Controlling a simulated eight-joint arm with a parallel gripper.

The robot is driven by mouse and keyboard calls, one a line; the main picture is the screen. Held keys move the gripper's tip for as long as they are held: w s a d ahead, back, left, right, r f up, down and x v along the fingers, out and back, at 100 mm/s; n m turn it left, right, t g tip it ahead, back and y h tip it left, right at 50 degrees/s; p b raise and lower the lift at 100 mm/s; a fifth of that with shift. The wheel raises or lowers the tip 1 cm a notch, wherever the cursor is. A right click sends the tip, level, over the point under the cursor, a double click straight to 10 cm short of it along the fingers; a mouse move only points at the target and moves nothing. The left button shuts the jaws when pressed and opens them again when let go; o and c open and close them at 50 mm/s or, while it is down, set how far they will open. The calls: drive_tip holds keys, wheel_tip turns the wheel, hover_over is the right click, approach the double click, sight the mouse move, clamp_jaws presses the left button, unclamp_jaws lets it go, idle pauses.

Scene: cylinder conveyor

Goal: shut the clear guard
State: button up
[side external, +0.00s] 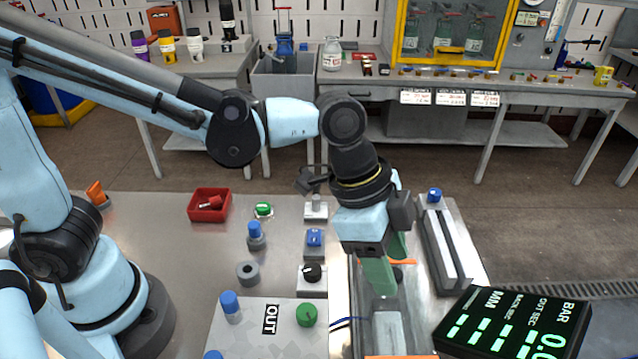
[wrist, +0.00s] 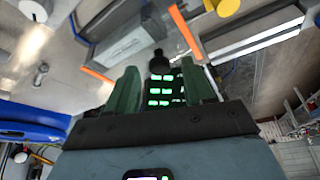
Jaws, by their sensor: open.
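The clear guard is hard to make out. Orange strips that may be its edges show in the side view, one just behind my gripper (side external: 388,268) and one at the bottom edge. In the wrist view, orange strips (wrist: 185,30) lie beyond the fingers. My gripper points down over the conveyor area, its green fingers apart and nothing seen held. In the wrist view, the gripper (wrist: 162,80) has a black knob (wrist: 158,62) showing between and beyond its fingertips. I cannot tell whether the fingers touch the knob or guard, or how far the guard stands open.
A black display with green digits (side external: 515,325) stands at the right. A panel marked OUT (side external: 255,330) with a green knob (side external: 306,315) is at front left. Several knobs and blue-topped pieces stand left of my gripper. A red tray (side external: 209,206) sits farther back.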

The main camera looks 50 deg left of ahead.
drive_tip(key=shift+d+f, duration=0.1)
drive_tip(key=shift+f, duration=0.2)
clamp_jaws()
